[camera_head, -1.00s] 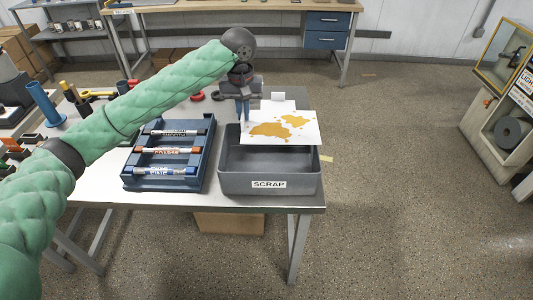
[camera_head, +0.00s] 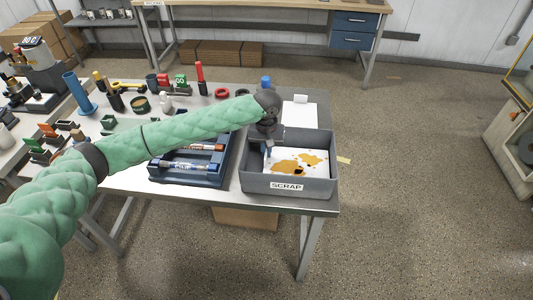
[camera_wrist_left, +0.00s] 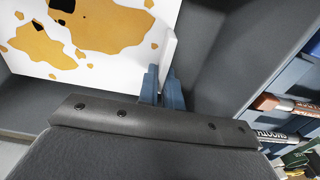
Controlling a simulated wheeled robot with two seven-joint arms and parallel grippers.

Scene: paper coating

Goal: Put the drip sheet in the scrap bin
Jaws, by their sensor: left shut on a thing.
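The drip sheet (camera_head: 313,157) is white with ochre stains and a few dark patches. It lies inside the grey scrap bin (camera_head: 322,188), within its walls. My left gripper (camera_head: 268,150) reaches into the bin's left side and is shut on the sheet's edge. In the left wrist view, the blue fingers (camera_wrist_left: 163,88) pinch an upturned white edge of the sheet (camera_wrist_left: 90,30), and the bin's dark wall (camera_wrist_left: 215,60) stands close beside them. Whether the sheet rests flat on the bin floor is unclear. My right gripper is not in view.
A blue rack (camera_head: 212,181) of labelled rods stands just left of the bin, partly under my left arm. A white sheet (camera_head: 299,114) lies on the table behind the bin. Bottles, tools and red rings crowd the table's back left. Open floor lies to the right.

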